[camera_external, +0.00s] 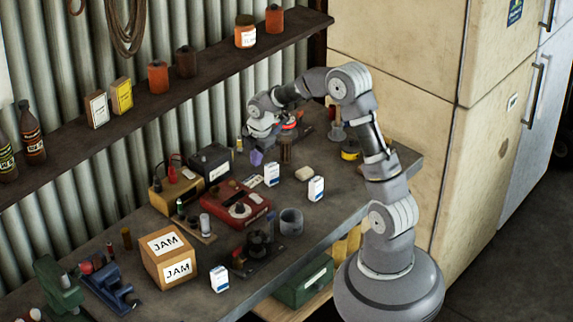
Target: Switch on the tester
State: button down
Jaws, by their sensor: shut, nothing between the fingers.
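A red box-shaped device (222,214) with a pale dial and small dark controls lies on the middle of the workbench; it looks like the tester, but I cannot read its label or see whether it is on. A yellow device (166,200) with red and black parts on top stands just behind it to the left.
A black box (211,162) stands beside the yellow device. Small white cartons (316,189), a grey cup (291,222) and a black stand (259,250) lie around the red device. A JAM carton (168,259) is at front left. A shelf (180,98) runs along the wall above.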

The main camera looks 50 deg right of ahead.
aim_at(253, 196)
jog(key=shift+f, duration=0.1)
jog(key=f+b, duration=0.1)
jog(key=f, duration=0.3)
jog(key=w+f+b, duration=0.1)
jog(key=f, duration=0.4)
jog(key=f+b, duration=0.2)
jog(key=f, duration=0.2)
jog(key=shift+w+f, duration=0.3)
jog(key=shift+w, duration=0.1)
jog(key=shift+g+p, duration=0.3)
jog(key=shift+p, duration=0.35)
jog(key=shift+w+f, duration=0.15)
jog(key=shift+f, duration=0.1)
